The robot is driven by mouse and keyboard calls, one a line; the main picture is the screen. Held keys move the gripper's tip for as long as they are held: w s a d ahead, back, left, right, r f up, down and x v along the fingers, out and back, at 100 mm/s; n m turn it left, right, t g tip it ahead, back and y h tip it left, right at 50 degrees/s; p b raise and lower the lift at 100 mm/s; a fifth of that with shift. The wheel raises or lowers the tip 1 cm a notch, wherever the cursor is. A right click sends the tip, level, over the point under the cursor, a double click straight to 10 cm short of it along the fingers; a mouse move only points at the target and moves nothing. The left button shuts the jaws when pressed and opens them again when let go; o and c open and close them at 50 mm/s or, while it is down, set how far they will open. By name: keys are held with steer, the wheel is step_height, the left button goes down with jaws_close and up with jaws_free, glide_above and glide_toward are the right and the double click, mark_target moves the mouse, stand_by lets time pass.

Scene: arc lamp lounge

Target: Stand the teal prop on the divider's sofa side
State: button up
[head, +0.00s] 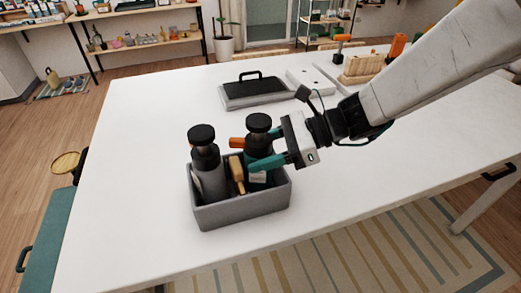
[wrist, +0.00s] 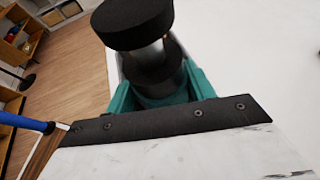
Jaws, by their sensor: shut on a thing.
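My gripper (head: 256,156) reaches in from the right, with teal fingers closed around a dark bottle (head: 258,143) with a black cap, perhaps the teal prop. The bottle is upright in the right part of the grey caddy (head: 243,214); I cannot tell if its base is lifted. In the wrist view its black cap and silvery neck (wrist: 150,55) show between the fingers (wrist: 160,95). A second dark bottle (head: 208,172) with a black cap stands in the left part of the caddy. The caddy's divider is hidden, and no sofa is identifiable.
The caddy stands near the front edge of the white table (head: 140,165). An orange piece (head: 238,142) shows beside the held bottle. The table left of the caddy is clear.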

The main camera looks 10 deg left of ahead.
steer(key=shift+f, duration=0.15)
steer(key=o, duration=1.4)
steer(key=shift+c, duration=0.2)
steer(key=shift+r, duration=0.2)
steer(key=v, duration=1.2)
steer(key=shift+r, duration=0.1)
